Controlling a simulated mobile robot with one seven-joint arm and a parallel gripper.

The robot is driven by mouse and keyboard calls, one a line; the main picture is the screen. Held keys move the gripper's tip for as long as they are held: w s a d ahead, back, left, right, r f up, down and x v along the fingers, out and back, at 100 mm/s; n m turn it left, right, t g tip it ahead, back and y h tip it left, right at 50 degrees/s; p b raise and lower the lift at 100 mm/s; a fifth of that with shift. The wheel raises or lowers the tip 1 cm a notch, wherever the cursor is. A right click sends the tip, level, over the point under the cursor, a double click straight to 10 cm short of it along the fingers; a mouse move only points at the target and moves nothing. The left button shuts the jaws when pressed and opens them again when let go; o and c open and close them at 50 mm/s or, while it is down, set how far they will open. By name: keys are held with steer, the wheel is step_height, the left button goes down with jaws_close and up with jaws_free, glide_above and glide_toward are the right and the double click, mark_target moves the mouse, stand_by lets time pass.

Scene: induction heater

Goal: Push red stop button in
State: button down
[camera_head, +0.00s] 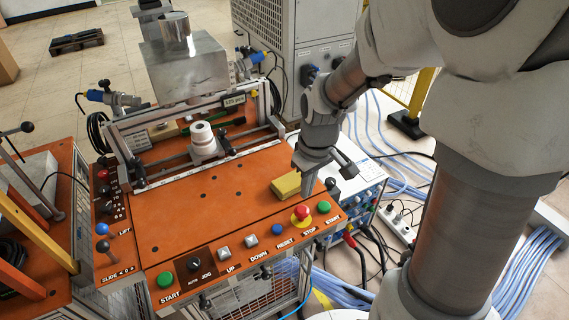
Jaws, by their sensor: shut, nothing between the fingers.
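The red stop button (302,212) is a red mushroom head on a yellow collar. It sits on the orange front panel, right of the blue reset button and left of a green start button. From here I cannot tell whether it is pressed in or out. My gripper (309,190) points down just behind and above the stop button, beside a yellow block on the orange table. It is shut and empty. It looks apart from the button, though the exact gap is hard to judge.
The yellow block (286,185) lies just left of my gripper. A green start button (323,207) and the blue reset button (277,229) flank the stop button. The orange tabletop (200,225) is clear toward the left.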

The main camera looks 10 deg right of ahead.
mark_target(303, 211)
steer(key=shift+d, duration=0.1)
steer(key=f+b, duration=0.6)
steer(key=f, duration=0.1)
steer(key=shift+w, duration=0.3)
stand_by(0.5)
steer(key=shift+s+d+r+p, duration=0.2)
steer(key=shift+s+r+p, duration=0.15)
steer(key=shift+s, duration=0.2)
steer(key=shift+s+d+r+p, duration=0.15)
steer(key=shift+s+r+p, duration=0.2)
steer(key=shift+s, duration=0.15)
steer(key=shift+s+d, duration=0.15)
steer(key=shift+s, duration=0.2)
steer(key=shift+f, duration=0.15)
